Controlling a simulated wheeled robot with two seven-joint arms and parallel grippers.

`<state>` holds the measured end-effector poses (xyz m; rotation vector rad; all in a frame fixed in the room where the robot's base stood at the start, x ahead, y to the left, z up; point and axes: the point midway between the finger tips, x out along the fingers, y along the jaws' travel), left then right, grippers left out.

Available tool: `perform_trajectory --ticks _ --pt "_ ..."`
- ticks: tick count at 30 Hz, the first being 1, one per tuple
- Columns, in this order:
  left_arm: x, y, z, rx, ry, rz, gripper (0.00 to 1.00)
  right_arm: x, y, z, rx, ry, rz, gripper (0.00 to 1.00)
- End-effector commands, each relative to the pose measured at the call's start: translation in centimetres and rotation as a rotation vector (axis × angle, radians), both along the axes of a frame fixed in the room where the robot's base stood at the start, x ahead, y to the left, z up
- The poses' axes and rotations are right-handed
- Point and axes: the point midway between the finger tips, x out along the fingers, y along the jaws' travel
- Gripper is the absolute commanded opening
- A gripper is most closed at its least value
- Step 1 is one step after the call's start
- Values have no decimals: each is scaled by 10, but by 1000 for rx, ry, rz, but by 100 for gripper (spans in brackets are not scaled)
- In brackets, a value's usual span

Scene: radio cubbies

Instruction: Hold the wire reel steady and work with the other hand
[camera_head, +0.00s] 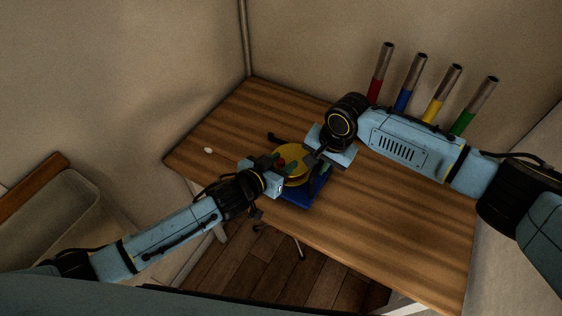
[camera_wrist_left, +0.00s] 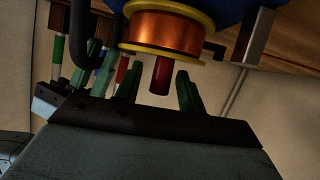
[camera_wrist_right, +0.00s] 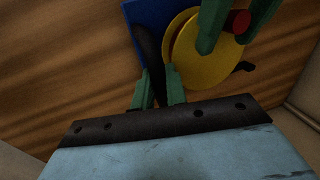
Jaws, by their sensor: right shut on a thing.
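The wire reel (camera_head: 290,163) has yellow flanges and copper-coloured wire, clearest in the left wrist view (camera_wrist_left: 165,32). It sits on a blue base (camera_head: 299,197) on the table. A red knob (camera_wrist_left: 160,75) stands out from the middle of the reel. My left gripper (camera_wrist_left: 160,90) is open, its green fingers on either side of the knob with gaps showing. My right gripper (camera_wrist_right: 158,88) is shut on a black bar (camera_wrist_right: 150,45) beside the reel. The bar's lower end is hidden between the fingers. In the head view my right wrist covers part of the reel's right side.
The wooden table (camera_head: 400,225) is mostly clear to the right. Several metal-topped posts with red (camera_head: 374,90), blue (camera_head: 404,100), yellow (camera_head: 433,110) and green (camera_head: 462,122) bases stand at its back edge. A small white object (camera_head: 208,150) lies at left. Walls close in behind.

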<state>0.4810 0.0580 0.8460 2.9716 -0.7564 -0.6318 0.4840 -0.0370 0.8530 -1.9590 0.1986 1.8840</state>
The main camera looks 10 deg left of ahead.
Motion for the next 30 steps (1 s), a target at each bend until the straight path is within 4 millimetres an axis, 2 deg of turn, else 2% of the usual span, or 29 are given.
perform_trajectory --ticks 1,10,20,30 --pt "0 0 0 0 0 0 39 1 0 1 1 -1 0 0" --pt "0 0 0 0 0 0 0 1 0 1 1 -2 0 0" --pt "1 1 0 3 -5 -43 0 1 0 1 1 -2 1 0" --pt "7 9 0 -2 -29 -238 0 1 1 1 2 -2 2 0"
